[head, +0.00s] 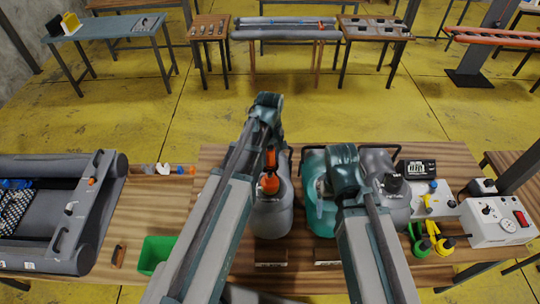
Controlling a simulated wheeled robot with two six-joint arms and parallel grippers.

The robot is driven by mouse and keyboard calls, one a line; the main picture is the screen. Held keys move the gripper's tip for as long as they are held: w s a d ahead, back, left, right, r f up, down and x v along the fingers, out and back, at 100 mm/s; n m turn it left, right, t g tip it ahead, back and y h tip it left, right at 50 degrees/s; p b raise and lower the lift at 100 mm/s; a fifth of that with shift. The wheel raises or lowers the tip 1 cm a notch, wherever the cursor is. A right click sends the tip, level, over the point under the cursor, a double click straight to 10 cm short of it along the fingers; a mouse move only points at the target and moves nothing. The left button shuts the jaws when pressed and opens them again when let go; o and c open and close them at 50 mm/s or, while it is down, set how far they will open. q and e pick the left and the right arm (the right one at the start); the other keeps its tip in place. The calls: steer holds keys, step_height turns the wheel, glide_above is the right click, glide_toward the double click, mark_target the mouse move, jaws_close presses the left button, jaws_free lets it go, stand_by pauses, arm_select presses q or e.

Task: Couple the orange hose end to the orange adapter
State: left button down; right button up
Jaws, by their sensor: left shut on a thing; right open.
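My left gripper (270,148) is partly hidden behind its own arm. It is shut on an upright orange piece (270,158), which looks like the orange hose end. Just below it is a second, rounder orange piece (269,184) at the top of a grey rounded container (272,218). I cannot tell whether the two orange pieces touch. My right gripper (324,188) is open, over the teal container (313,210), with its fingers largely hidden by its wrist.
A grey inflatable boat (62,235) lies left, beside a green bin (154,254). A darker grey container (384,170) stands to the right, with yellow-and-black fittings (436,238) and a white control box (498,229). Bare wooden tabletop (150,210) shows between boat and arms.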

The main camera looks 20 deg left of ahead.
mark_target(270, 173)
arm_select(q)
steer(key=shift+f+b, duration=2.05)
steer(key=shift+f, duration=0.3)
steer(key=shift+f+b, duration=0.95)
steer(key=shift+c, duration=1.5)
jaws_free()
steer(key=shift+r, duration=0.1)
step_height(270, 173, up, 7)
steer(key=p, duration=0.7)
steer(key=shift+r+p, duration=0.2)
steer(key=shift+p, duration=0.15)
